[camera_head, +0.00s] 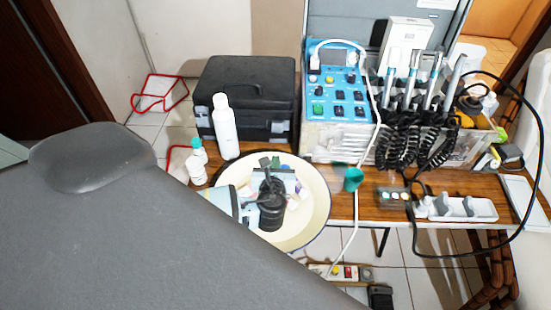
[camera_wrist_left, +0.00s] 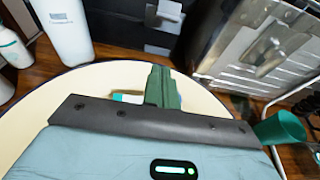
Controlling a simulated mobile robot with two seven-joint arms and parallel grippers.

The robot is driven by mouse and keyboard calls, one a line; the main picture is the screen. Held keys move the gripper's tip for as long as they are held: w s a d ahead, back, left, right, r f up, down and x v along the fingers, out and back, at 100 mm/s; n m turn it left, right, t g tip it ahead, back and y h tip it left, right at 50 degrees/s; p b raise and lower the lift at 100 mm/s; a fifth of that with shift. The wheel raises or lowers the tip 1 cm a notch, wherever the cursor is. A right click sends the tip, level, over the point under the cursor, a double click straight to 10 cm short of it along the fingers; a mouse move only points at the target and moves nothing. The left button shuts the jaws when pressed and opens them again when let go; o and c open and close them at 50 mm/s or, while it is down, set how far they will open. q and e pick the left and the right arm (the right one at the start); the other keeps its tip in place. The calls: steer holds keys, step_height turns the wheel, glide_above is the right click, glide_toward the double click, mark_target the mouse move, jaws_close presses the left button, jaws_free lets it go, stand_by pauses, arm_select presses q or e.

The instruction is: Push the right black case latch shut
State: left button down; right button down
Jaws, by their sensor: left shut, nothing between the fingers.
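The black case (camera_head: 245,88) stands closed at the back left of the wooden table. Its right latch (camera_head: 278,129) is a small grey piece on the front face, near the right corner. In the left wrist view a pale latch (camera_wrist_left: 165,12) shows on the case front at the top; I cannot tell how far it stands out. My left gripper (camera_head: 270,163) is shut and empty, over the cream basin and in front of the case's right half. Its green fingers (camera_wrist_left: 160,74) point toward the case front, below the latch in that view and seemingly apart from it. My right gripper is not in view.
A white bottle (camera_head: 224,128) stands close before the case's left half, with smaller bottles (camera_head: 196,168) beside it. The cream basin (camera_head: 318,210) lies under my gripper. A metal dental unit (camera_head: 335,140) stands right of the case. A green cup (camera_head: 353,178) is right of the basin.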

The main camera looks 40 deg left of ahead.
mark_target(277, 126)
arm_select(q)
steer(key=x, duration=0.4)
steer(key=shift+w+a, duration=0.2)
steer(key=shift+w, duration=0.15)
steer(key=r, duration=0.1)
steer(key=w+r, duration=0.1)
steer(key=shift+a+r, duration=0.25)
steer(key=shift+r, duration=0.1)
steer(key=shift+w+a+r+p, duration=0.15)
steer(key=shift+w+r+p, duration=0.05)
steer(key=shift+r+p, duration=0.15)
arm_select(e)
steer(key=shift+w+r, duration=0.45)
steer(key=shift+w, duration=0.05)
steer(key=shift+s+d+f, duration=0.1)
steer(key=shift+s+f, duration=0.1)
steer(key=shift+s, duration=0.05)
